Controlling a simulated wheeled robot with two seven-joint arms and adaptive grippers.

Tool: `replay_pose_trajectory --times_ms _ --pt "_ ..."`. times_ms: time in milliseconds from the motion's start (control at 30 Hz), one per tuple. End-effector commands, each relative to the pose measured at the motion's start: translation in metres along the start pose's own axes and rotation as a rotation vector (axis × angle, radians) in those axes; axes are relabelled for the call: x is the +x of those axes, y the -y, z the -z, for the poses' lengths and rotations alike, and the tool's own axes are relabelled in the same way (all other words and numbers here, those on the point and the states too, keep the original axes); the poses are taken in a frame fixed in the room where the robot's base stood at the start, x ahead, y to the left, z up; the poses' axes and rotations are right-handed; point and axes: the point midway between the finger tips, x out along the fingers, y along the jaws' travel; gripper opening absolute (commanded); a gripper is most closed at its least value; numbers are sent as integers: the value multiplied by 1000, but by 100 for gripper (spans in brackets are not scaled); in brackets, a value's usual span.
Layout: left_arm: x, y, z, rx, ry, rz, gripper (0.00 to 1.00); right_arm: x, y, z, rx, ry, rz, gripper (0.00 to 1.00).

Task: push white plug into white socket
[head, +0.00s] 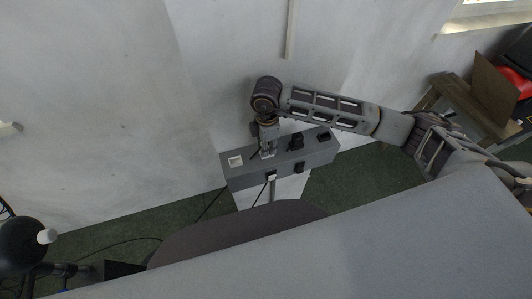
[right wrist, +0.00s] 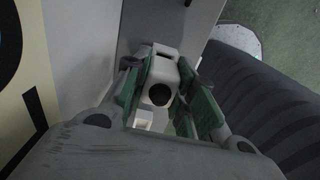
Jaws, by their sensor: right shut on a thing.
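My right gripper (head: 267,152) points down at the top of the grey box (head: 322,155). In the right wrist view the green-padded fingers (right wrist: 163,92) are shut on the white plug (right wrist: 161,74), which has a dark round opening facing the camera. In the head view the plug is mostly hidden by the gripper. The white socket (head: 235,161) is at the left end of the box top, left of the gripper and apart from it. Whether the plug touches the box top cannot be told.
Black connectors (head: 296,142) stand on the box top right of the gripper. Cables hang from the box front. A pale wall (head: 100,100) is close behind. A large grey surface (head: 330,235) fills the foreground. A wooden bench (head: 455,100) stands at the right.

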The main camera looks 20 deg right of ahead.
Motion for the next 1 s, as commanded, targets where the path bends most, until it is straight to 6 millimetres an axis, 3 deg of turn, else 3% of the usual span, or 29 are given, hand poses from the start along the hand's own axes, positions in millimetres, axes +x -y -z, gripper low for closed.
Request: replay_pose_trajectory --times_ms 433,467,633,1000 --pt "5 0 0 0 0 0 40 6 0 0 0 0 0 0" --pt "5 0 0 0 0 0 40 6 0 0 0 0 0 29" --pt "4 0 0 0 0 0 40 6 0 0 0 0 0 50" --pt "4 2 -2 0 2 3 40 5 0 0 0 0 0 51"
